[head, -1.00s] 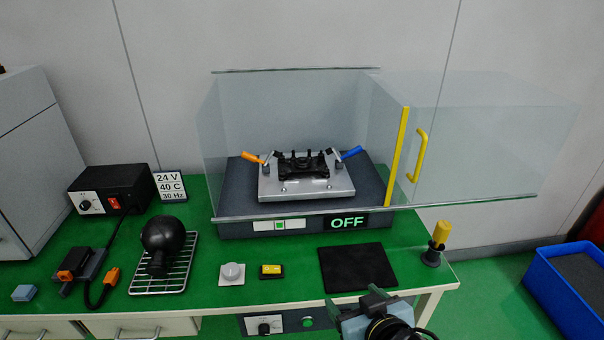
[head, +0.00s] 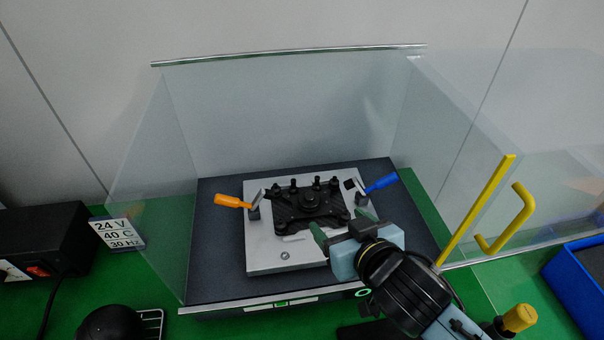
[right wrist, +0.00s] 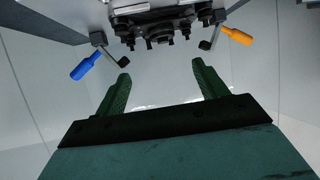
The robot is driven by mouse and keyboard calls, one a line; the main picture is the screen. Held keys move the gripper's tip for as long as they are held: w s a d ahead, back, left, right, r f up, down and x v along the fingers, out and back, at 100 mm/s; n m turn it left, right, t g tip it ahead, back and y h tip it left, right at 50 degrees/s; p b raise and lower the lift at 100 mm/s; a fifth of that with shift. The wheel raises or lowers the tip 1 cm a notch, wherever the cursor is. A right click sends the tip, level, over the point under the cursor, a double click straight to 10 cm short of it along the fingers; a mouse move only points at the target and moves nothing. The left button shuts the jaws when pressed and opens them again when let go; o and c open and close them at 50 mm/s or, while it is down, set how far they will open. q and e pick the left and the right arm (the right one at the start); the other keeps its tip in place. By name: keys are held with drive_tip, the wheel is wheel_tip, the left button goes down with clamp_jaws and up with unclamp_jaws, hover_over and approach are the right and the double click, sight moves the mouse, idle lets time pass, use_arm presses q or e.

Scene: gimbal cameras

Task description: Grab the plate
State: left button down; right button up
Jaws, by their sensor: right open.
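A black cut-out plate (head: 306,207) with several short upright posts lies on a silver fixture block (head: 262,250) inside a glass enclosure. In the right wrist view the black plate (right wrist: 160,24) shows at the top, beyond my fingertips. A clamp with an orange handle (head: 232,201) stands at its left and one with a blue handle (head: 381,183) at its right; I cannot tell whether they press on it. My right gripper (head: 342,226) is open and empty, just in front of the plate's right front corner. Its green fingers (right wrist: 160,74) are apart. My left gripper is not in view.
The enclosure's front is open; its glass door with a yellow handle (head: 512,222) stands at the right, close to my right arm. Clear glass walls are at the back and sides. A black box (head: 45,240) and a sign (head: 119,232) stand outside left.

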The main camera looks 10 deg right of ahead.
approach(311, 198)
drive_tip(key=shift+w+d+f, duration=0.1)
drive_tip(key=shift+w+d, duration=0.1)
drive_tip(key=shift+w, duration=0.25)
drive_tip(key=x, duration=0.2)
drive_tip(key=shift+w+f, duration=0.15)
drive_tip(key=shift+w, duration=0.15)
drive_tip(key=shift+b+x, duration=0.3)
drive_tip(key=shift+x, duration=0.45)
drive_tip(key=x, duration=0.4)
drive_tip(key=shift+a+f, duration=0.2)
drive_tip(key=shift+a, duration=0.15)
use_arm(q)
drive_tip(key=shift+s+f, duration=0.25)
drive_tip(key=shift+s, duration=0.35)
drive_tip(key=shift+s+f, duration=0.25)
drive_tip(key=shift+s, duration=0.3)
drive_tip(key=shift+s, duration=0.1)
use_arm(e)
drive_tip(key=shift+c, duration=0.7)
drive_tip(key=c, duration=1)
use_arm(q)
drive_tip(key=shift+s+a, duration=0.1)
use_arm(e)
drive_tip(key=shift+c, duration=0.4)
